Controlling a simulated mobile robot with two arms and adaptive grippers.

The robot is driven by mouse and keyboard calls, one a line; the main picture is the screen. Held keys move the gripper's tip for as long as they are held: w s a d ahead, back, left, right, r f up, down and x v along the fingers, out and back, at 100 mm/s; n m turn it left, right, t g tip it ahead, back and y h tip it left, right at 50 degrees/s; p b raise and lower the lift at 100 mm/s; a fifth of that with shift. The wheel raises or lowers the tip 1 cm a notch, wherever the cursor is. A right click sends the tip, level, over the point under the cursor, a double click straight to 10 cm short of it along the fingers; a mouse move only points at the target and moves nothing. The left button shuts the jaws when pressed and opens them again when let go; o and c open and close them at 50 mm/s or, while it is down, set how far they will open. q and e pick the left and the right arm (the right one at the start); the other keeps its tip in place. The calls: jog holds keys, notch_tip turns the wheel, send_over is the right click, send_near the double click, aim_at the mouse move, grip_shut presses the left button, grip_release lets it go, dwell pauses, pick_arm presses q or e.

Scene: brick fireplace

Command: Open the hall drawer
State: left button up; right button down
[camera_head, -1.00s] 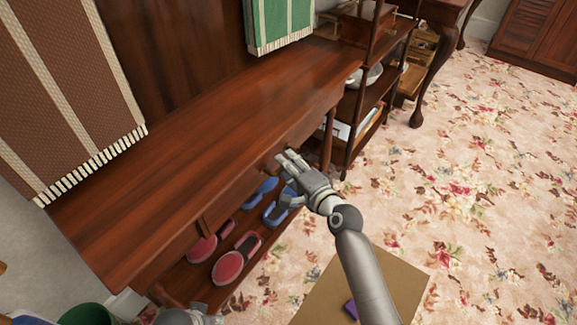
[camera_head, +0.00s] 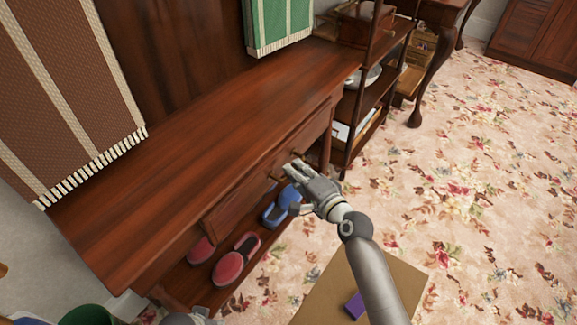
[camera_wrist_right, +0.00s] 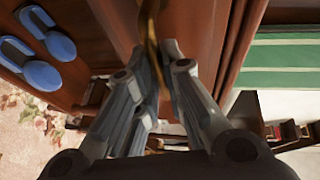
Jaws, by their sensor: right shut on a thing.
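The hall drawer (camera_head: 238,200) is the dark wood front under the top of a long wooden bench (camera_head: 200,140), and it stands out a little from the bench. My right gripper (camera_head: 291,169) is at the middle of the drawer front, with its arm coming in from the lower right. In the right wrist view, its fingers (camera_wrist_right: 155,75) are closed around a brass-coloured handle (camera_wrist_right: 151,30). Only a small part of my left gripper (camera_head: 195,316) shows at the bottom edge, and its fingers cannot be made out.
Red slippers (camera_head: 230,268) and blue slippers (camera_head: 276,212) lie on the low shelf below the drawer. A shelf unit (camera_head: 352,130) stands at the bench's right end. The floral carpet (camera_head: 480,190) to the right is clear.

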pick_arm(q)
jog(key=shift+r, duration=0.1)
pick_arm(e)
jog(key=s+d, duration=0.8)
jog(key=d, duration=0.4)
jog(key=shift+s, duration=0.4)
jog(key=shift+r, duration=0.1)
jog(key=c, duration=1.5)
grip_release()
pick_arm(q)
jog(key=shift+s, duration=0.1)
pick_arm(e)
jog(key=shift+v, duration=6.05)
jog(key=shift+r, duration=0.1)
